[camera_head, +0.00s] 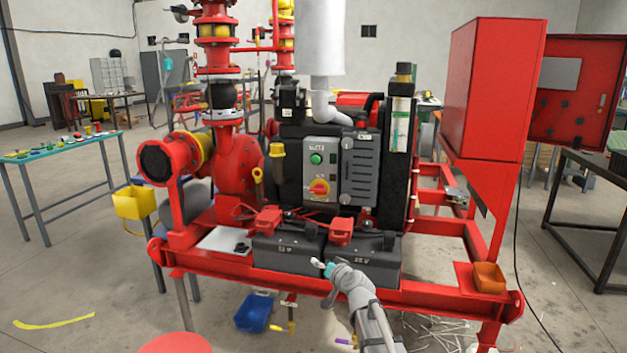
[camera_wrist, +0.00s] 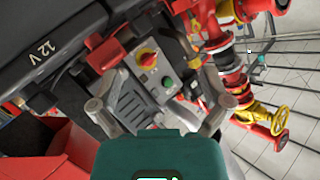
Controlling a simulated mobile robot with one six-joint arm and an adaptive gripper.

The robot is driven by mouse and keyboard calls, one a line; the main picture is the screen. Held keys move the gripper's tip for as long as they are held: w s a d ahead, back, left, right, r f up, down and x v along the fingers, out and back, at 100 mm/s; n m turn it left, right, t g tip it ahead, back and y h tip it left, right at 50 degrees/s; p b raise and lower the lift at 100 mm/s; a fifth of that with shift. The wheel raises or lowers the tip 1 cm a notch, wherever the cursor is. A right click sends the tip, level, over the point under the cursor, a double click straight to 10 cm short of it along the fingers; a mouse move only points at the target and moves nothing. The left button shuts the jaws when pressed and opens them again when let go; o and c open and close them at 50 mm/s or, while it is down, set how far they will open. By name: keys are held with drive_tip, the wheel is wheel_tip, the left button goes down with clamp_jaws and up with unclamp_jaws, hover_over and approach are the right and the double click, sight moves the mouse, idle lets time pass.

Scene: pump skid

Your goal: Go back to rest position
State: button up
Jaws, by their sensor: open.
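My gripper (camera_head: 326,268) is in front of the black batteries at the front of the red pump skid (camera_head: 400,292). In the wrist view my gripper (camera_wrist: 155,98) shows its two grey fingers spread apart with nothing between them. The grey control panel (camera_wrist: 150,85) with a green button and a red-and-yellow switch shows beyond the fingers. The same control panel (camera_head: 322,170) stands above and behind the batteries in the head view. I cannot tell the exact gap between gripper and battery.
Two black batteries (camera_head: 365,262) with red terminal covers sit on the skid's front. A red cabinet (camera_head: 492,90) stands at the right and an orange tray (camera_head: 489,278) at the front right corner. A blue bin (camera_head: 254,312) lies on the floor below. Open floor (camera_head: 90,290) is at the left.

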drive_tip(key=s+d+f+n+g+h, duration=0.1)
drive_tip(key=s+d+f+g, duration=0.1)
drive_tip(key=s+f+g, duration=0.4)
drive_tip(key=s+d+f+n+g+h, duration=0.15)
drive_tip(key=s+f, duration=0.25)
drive_tip(key=s, duration=0.5)
drive_tip(key=s+d+f+m+g+h, duration=0.1)
drive_tip(key=s+d+f+g+h, duration=0.15)
drive_tip(key=s+d, duration=0.35)
drive_tip(key=s+d+f+g+h, duration=0.1)
drive_tip(key=s+d+g, duration=0.3)
drive_tip(key=s, duration=0.4)
wheel_tip(320, 180, up, 18)
drive_tip(key=p, duration=1.8)
drive_tip(key=shift+r+p, duration=0.25)
drive_tip(key=shift+p, duration=0.15)
